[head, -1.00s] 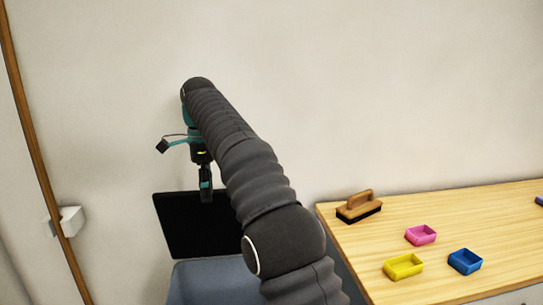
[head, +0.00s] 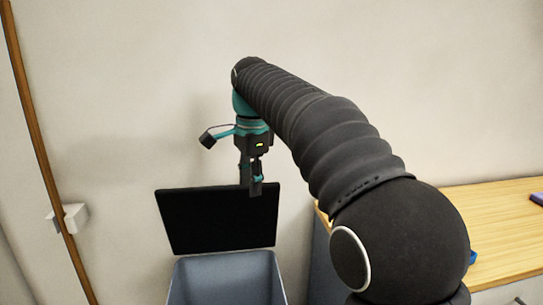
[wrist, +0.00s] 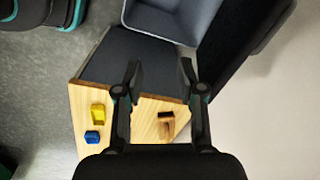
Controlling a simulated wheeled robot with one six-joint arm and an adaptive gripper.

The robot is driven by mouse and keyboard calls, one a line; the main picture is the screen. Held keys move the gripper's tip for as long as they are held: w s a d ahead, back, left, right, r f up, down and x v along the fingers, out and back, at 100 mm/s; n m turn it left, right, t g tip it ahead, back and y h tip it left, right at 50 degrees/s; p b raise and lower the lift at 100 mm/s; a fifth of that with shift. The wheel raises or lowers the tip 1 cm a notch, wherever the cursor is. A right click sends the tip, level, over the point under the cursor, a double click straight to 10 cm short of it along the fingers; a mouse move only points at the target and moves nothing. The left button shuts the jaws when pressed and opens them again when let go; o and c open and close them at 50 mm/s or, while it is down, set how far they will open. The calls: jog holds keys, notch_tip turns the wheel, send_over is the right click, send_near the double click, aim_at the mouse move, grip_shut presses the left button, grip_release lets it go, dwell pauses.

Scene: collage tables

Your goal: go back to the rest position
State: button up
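My gripper (head: 250,188) hangs pointing down in front of the wall, above the raised black lid of a bin in the head view. In the wrist view my gripper (wrist: 160,70) has its two fingers wide apart with nothing between them. My dark arm crosses the head view and hides much of the table.
A grey-blue bin (head: 225,278) stands below with its black lid (head: 215,220) up. The wooden table (head: 500,200) is at right. The wrist view shows a yellow tray (wrist: 98,113), a blue tray (wrist: 92,137) and a wooden-handled brush (wrist: 166,127) on it.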

jog(key=s+d+f+n+t, duration=0.35)
jog(key=s+d+n, duration=0.25)
jog(key=s+d, duration=0.8)
jog(key=s+d+f+n+t, duration=0.1)
jog(key=s+d+f+n, duration=0.4)
jog(key=s+f, duration=0.7)
jog(key=shift+s+d+f+n+h, duration=0.3)
jog(key=shift+s+d+n, duration=0.1)
jog(key=shift+s+d, duration=0.25)
